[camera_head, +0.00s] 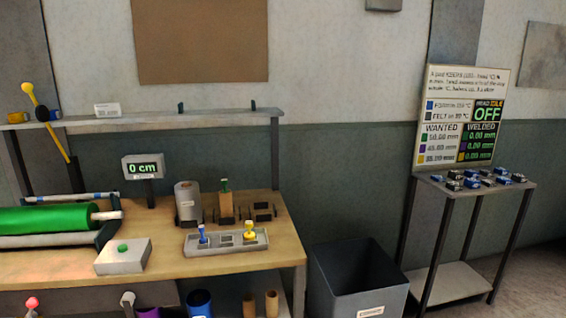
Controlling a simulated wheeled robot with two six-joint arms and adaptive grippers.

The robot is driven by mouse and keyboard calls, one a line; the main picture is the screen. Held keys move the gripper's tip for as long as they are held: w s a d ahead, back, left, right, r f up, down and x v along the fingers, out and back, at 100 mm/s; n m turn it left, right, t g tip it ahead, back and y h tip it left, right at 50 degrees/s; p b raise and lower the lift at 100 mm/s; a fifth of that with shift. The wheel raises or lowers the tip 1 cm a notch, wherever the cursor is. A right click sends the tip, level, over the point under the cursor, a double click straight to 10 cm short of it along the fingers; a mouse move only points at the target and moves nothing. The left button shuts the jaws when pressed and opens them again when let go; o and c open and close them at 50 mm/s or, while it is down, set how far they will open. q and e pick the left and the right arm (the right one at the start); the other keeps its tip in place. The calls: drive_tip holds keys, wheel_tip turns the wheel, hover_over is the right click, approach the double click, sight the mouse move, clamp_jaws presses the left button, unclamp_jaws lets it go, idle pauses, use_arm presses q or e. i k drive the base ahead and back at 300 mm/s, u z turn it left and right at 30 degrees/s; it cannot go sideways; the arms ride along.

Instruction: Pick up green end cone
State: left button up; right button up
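A small green-topped piece (224,186) stands upright in a brown block (226,208) on the wooden bench, beside a grey cylinder. It is too small for me to tell whether it is a cone. A large green roll (45,219) lies on a rack at the bench's left, with a pale shaft end sticking out at its right. A green button (122,248) sits on a pale box (123,259). Neither of my grippers is in view.
A grey cylinder (188,203) and a "0 cm" display (143,168) stand behind. A dark bin (357,280) is right of the bench. A side stand (476,186) carries several small blocks.

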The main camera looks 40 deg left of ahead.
sight(224, 182)
drive_tip(key=u, duration=0.2)
drive_tip(key=i, duration=1.05)
drive_tip(key=u, duration=0.6)
